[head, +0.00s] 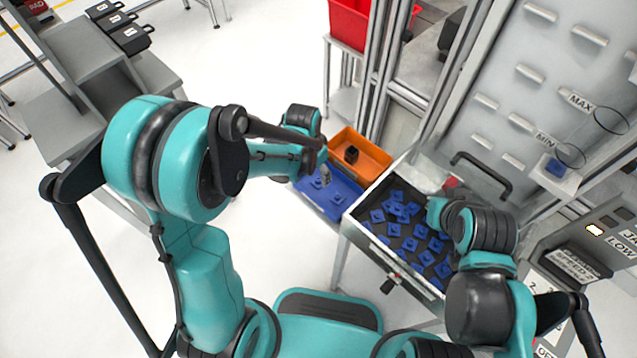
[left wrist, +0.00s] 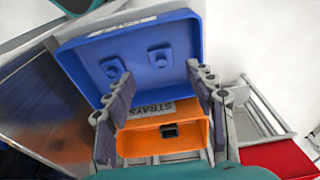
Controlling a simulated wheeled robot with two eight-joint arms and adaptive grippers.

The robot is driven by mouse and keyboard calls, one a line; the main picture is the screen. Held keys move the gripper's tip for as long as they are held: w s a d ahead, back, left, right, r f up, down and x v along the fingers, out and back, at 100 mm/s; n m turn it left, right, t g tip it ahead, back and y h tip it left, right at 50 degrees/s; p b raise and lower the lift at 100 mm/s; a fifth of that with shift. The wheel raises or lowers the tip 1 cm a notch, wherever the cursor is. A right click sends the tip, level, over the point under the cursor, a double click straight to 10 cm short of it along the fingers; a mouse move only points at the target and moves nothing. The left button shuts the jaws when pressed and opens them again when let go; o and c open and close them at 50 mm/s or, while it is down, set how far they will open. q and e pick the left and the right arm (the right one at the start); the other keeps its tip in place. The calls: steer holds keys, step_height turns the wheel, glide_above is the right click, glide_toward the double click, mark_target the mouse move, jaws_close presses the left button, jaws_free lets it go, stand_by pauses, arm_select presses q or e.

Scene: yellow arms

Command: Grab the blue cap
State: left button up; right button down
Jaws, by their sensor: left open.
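Blue caps lie in several places. Two sit apart in a blue tray (head: 338,205): a left cap (left wrist: 112,67) and a right cap (left wrist: 160,57) in the left wrist view. Many more blue caps (head: 403,213) lie loose in an open grey drawer (head: 346,222) in the head view. My left gripper (head: 325,174) hangs over the blue tray. Its fingers (left wrist: 160,80) are spread apart with nothing between them in the left wrist view. My right arm's end (head: 437,212) is over the drawer's right side; its fingers cannot be made out.
An orange bin (head: 376,151) labelled STRAYS, holding a black piece (head: 351,155), adjoins the blue tray. A red crate (head: 349,22) stands behind.

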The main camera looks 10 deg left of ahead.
mark_target(318, 180)
arm_select(q)
steer(key=f, duration=0.1)
steer(key=f+b, duration=0.1)
steer(key=f, duration=0.1)
steer(key=w+f+b, duration=0.1)
steer(key=f, duration=0.1)
steer(key=shift+d+f, duration=0.15)
steer(key=shift+f, duration=0.05)
steer(key=shift+s+r, duration=0.1)
steer(key=shift+c, duration=1.2)
steer(key=c, duration=0.6)
